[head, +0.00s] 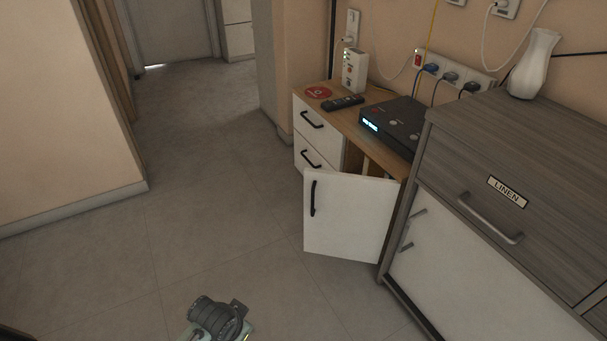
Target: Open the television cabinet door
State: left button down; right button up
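The television cabinet (335,122) is a low wooden-topped unit against the wall, right of centre. Its white door (350,217) has a black vertical handle (313,198) near its left edge. The door stands swung out from the cabinet front, with a dark gap showing above and behind it. The door's right edge is next to the grey linen cabinet. A dark jointed part of one of my arms shows at the bottom edge, apart from the door. I see no gripper fingers.
Two white drawers (318,132) are left of the door. A black set-top box (394,125), a remote (343,102) and a white router (354,71) rest on top. A grey linen cabinet (460,150) with a white vase (534,64) stands at right. Floor (215,200) is clear.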

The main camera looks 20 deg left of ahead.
aim_at(347, 216)
jog(key=i+j+z, duration=0.25)
jog(key=j, duration=0.2)
jog(key=i+j+z, duration=0.1)
jog(key=j+z, duration=0.15)
jog(key=j, duration=0.2)
jog(key=i+j+z, duration=0.1)
jog(key=j+z, duration=0.15)
jog(key=j, duration=0.25)
jog(key=i+j+z, duration=0.1)
jog(key=j+z, duration=0.15)
jog(key=j, duration=0.25)
